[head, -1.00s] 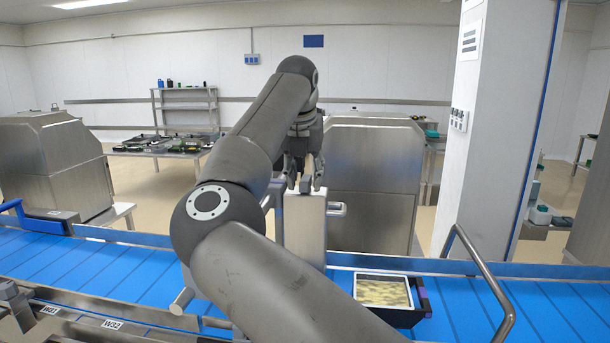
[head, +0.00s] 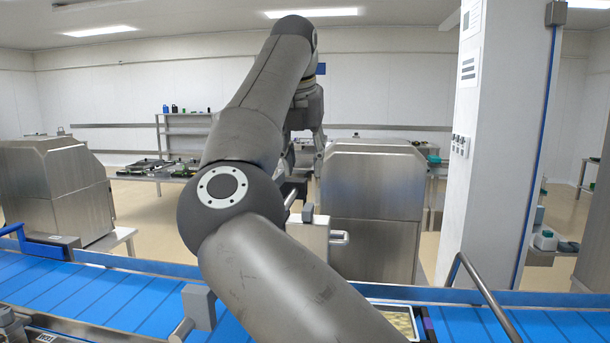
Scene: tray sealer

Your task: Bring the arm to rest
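My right arm comes up from the bottom of the head view, bends at a large round joint and reaches up to the middle. My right gripper (head: 303,165) hangs from it with its fingers pointing down, above a grey metal post (head: 312,232) behind the belt. Its fingers look spread apart, with nothing seen between them; part of the gripper is hidden behind my arm. My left gripper is not in view.
A blue conveyor belt (head: 95,295) crosses the front. A filled tray (head: 400,318) on it is partly hidden by my arm. A bent metal rail (head: 482,292) stands at right. Steel cabinets (head: 372,215) and a white pillar (head: 490,150) stand behind the belt.

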